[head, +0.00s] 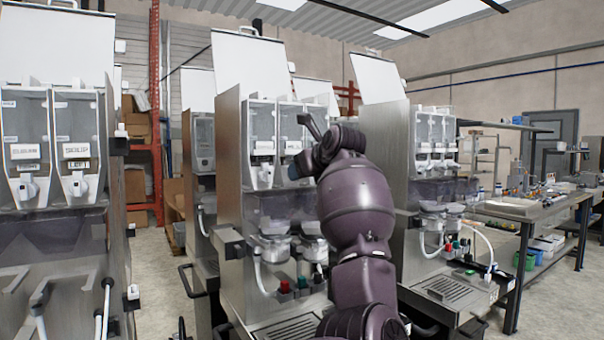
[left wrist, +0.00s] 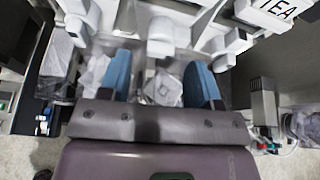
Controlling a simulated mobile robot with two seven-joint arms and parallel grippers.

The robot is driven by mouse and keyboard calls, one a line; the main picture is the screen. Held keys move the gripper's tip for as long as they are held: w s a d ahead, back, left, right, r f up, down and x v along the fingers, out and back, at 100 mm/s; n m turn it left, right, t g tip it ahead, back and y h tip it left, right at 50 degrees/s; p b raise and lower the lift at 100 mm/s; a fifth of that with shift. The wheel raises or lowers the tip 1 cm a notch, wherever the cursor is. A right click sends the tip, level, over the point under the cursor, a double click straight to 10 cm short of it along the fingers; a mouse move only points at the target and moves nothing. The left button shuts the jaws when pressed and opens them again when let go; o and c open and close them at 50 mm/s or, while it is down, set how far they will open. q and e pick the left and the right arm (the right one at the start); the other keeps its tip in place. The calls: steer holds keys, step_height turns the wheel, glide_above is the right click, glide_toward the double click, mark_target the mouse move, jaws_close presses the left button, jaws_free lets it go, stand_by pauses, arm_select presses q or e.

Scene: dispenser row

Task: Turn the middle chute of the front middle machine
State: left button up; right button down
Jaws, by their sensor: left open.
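The front middle machine (head: 229,150) is a steel dispenser with clear canisters and white chutes. Its left chute (head: 264,174) shows in the head view. The middle chute is largely hidden there behind my left gripper (head: 298,158). In the left wrist view, a white chute (left wrist: 161,34) lies ahead, in line with the gap between the blue fingertips of my left gripper (left wrist: 162,84). The gripper is open, with nothing clearly held. I cannot tell if either finger touches the chute. My right gripper is not in view.
A machine with a SOUP label (head: 77,152) stands at the left. Another dispenser (head: 385,150) stands at the right, close to my arm. White funnels (head: 272,246) sit below the chutes. A workbench (head: 530,208) with clutter is farther right.

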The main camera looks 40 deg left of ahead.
arm_select(q)
steer(key=v, duration=0.9)
steer(key=shift+a, duration=0.1)
